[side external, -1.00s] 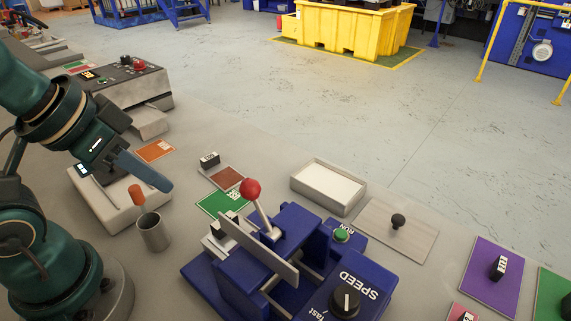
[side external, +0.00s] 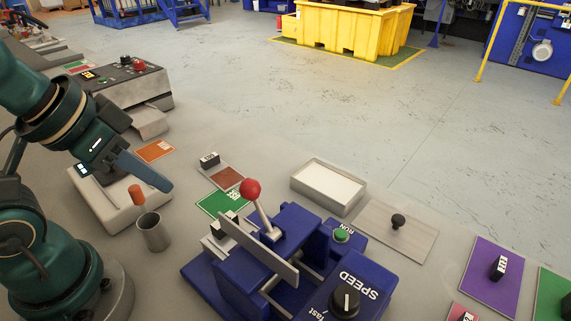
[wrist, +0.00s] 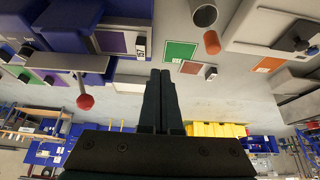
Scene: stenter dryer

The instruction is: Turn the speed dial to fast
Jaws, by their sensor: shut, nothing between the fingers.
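The speed dial (side external: 345,300) is a black round knob on a blue box labelled SPEED, at the bottom of the side view. The word "fast" is printed to the left of the knob, and a light mark shows on the knob's top. My gripper (side external: 166,184) is at the left of the side view, well apart from the dial, above the table near a grey cup. In the wrist view my gripper (wrist: 160,75) shows its two fingers together with nothing between them. I cannot make out the dial in the wrist view.
A red-knobbed lever (side external: 251,189) rises from the blue machine between my gripper and the dial. A green RUN button (side external: 341,235) sits behind the dial. A grey cup (side external: 153,232), a white tray (side external: 328,187) and a plate with a black knob (side external: 398,221) stand on the table.

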